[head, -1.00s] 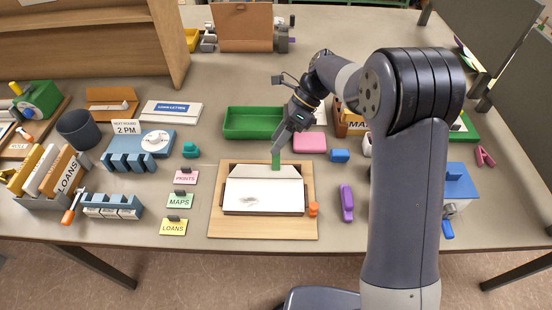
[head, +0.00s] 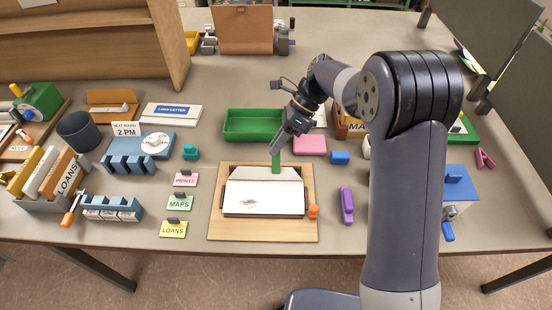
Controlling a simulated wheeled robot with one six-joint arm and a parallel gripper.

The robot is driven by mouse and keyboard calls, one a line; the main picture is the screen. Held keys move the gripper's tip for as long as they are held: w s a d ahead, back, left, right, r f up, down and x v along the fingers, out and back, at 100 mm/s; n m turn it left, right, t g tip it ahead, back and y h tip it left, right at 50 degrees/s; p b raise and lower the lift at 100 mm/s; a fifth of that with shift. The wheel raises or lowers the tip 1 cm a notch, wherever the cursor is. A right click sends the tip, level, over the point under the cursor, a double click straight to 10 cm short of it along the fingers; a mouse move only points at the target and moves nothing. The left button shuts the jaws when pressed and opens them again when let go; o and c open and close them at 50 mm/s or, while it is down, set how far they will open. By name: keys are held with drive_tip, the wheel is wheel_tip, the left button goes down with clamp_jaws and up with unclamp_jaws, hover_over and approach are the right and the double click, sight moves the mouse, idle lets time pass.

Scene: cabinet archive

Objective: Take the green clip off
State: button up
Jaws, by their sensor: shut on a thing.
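The green clip (head: 276,161) stands at the back edge of the grey flap above a white sheet (head: 263,198) on a wooden board (head: 220,228). My gripper (head: 279,147) is at the top of the green clip and shut on it. The clip's lower end is at the flap, and I cannot tell whether it still grips it. The sheet has a grey smudge near its middle and lies flat on the board.
A green tray (head: 240,136) lies behind the board, with a pink block (head: 309,145) and a blue block (head: 340,158) to the right. An orange piece (head: 313,212) sits at the board's right edge, near a purple stapler-like thing (head: 347,204). Label cards (head: 179,203) stand left.

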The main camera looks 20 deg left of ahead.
drive_tip(key=shift+w+a+r+p, duration=0.1)
drive_tip(key=shift+w+r+p, duration=0.25)
drive_tip(key=shift+r+p, duration=0.6)
drive_tip(key=shift+w+a+r+p, duration=0.1)
drive_tip(key=shift+w+r+p, duration=0.3)
drive_tip(key=shift+p, duration=0.8)
drive_tip(key=r+p, duration=0.2)
drive_tip(key=w+r+p, duration=0.1)
drive_tip(key=p, duration=0.1)
drive_tip(key=shift+w+a+r+p, duration=0.15)
drive_tip(key=shift+w+r+p, duration=0.05)
drive_tip(key=shift+r+p, duration=0.15)
